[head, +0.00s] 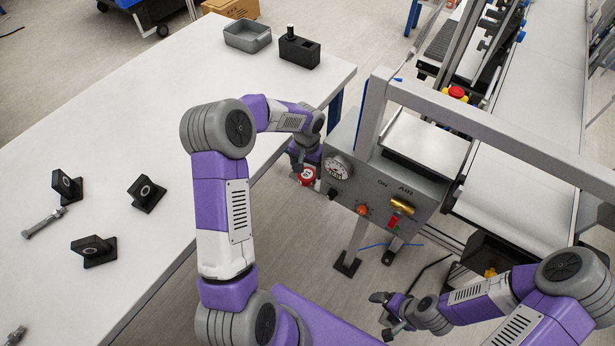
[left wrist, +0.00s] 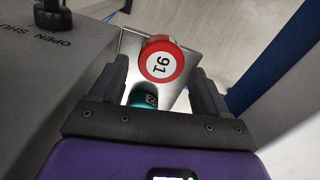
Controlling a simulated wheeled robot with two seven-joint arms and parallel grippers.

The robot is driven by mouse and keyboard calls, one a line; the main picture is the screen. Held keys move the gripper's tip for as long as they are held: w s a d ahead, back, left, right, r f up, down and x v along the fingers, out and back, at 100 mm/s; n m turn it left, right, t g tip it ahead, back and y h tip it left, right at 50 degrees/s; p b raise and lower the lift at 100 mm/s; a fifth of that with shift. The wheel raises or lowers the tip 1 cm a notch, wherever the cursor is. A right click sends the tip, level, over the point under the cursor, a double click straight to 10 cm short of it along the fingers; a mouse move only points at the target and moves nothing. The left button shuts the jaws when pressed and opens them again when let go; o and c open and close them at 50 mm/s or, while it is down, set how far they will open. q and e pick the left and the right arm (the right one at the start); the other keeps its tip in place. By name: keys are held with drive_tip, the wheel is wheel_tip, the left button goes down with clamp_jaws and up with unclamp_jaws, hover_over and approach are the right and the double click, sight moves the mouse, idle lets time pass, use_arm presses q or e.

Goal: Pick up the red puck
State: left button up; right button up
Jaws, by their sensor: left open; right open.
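The red puck (head: 308,176) has a white numbered face and sits beside the grey control box, partly hidden by my left gripper (head: 304,166) in the head view. In the left wrist view the red puck (left wrist: 161,62) appears ahead of and between the two open fingers of my left gripper (left wrist: 160,72), with no finger visibly closed on it. A teal puck (left wrist: 149,99) shows nearer the palm, partly hidden by the gripper. Both seem to be on a small metal plate (left wrist: 131,43). My right gripper (head: 383,316) is open and empty at the lower right, over the floor.
The grey control box (head: 375,185) with gauge and knobs stands close beside the left gripper. A white table (head: 120,120) at left holds several black blocks, a grey tray (head: 248,36) and a black holder (head: 299,52). Conveyors (head: 525,190) run at right.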

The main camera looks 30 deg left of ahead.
sight(307, 174)
use_arm(q)
wheel_tip(307, 174, down, 4)
drive_tip(key=shift+w+a+f+b, duration=0.1)
drive_tip(key=shift+b, duration=0.55)
drive_tip(key=shift+c, duration=0.2)
drive_tip(key=c, duration=0.8)
drive_tip(key=shift+r, duration=0.25)
wheel_tip(307, 174, up, 28)
drive_tip(key=p, duration=0.8)
drive_tip(key=shift+f, duration=0.15)
